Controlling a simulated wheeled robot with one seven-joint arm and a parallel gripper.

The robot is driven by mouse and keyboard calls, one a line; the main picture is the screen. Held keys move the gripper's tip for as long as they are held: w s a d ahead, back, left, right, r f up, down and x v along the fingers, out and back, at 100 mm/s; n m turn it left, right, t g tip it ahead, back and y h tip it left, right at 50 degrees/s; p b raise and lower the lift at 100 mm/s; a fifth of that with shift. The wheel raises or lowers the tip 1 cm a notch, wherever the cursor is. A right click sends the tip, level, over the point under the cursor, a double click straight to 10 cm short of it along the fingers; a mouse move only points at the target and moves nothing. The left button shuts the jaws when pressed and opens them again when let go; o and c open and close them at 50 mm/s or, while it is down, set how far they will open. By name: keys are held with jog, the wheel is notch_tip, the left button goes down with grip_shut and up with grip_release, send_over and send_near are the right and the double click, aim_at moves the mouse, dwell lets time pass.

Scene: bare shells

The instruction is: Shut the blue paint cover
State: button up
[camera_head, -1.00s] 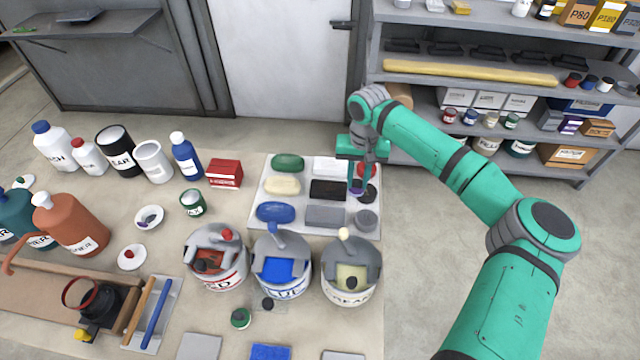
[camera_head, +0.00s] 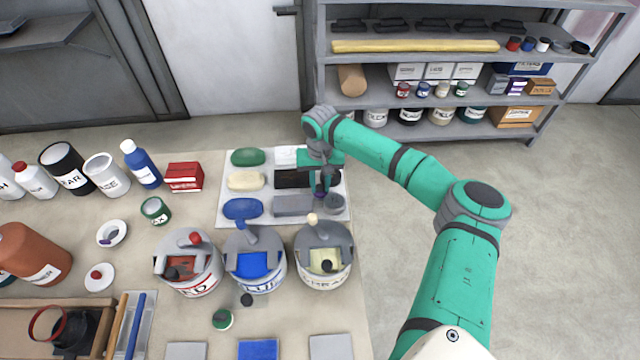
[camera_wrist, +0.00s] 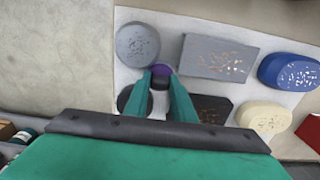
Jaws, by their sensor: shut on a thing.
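The blue paint can (camera_head: 268,286) stands in the middle of a row of three open cans on the table. Its grey cover (camera_head: 240,241), with a blue knob, lies over the back of the rim, and blue paint (camera_head: 252,265) shows in front. My gripper (camera_head: 319,190) is over the right side of the white tray, behind and to the right of this can and apart from it. In the wrist view my gripper (camera_wrist: 161,82) is shut on a small dark thing with a purple end (camera_wrist: 161,70). The blue can is not in the wrist view.
The red can (camera_head: 195,287) and the cream can (camera_head: 325,281) flank the blue one closely. The white tray (camera_head: 228,212) holds several pads and blocks. Bottles and jars crowd the table's left side. A shelf stands behind; the floor at right is clear.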

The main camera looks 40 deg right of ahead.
jog(key=shift+f, duration=0.15)
jog(key=o, duration=1)
jog(key=shift+c, duration=0.2)
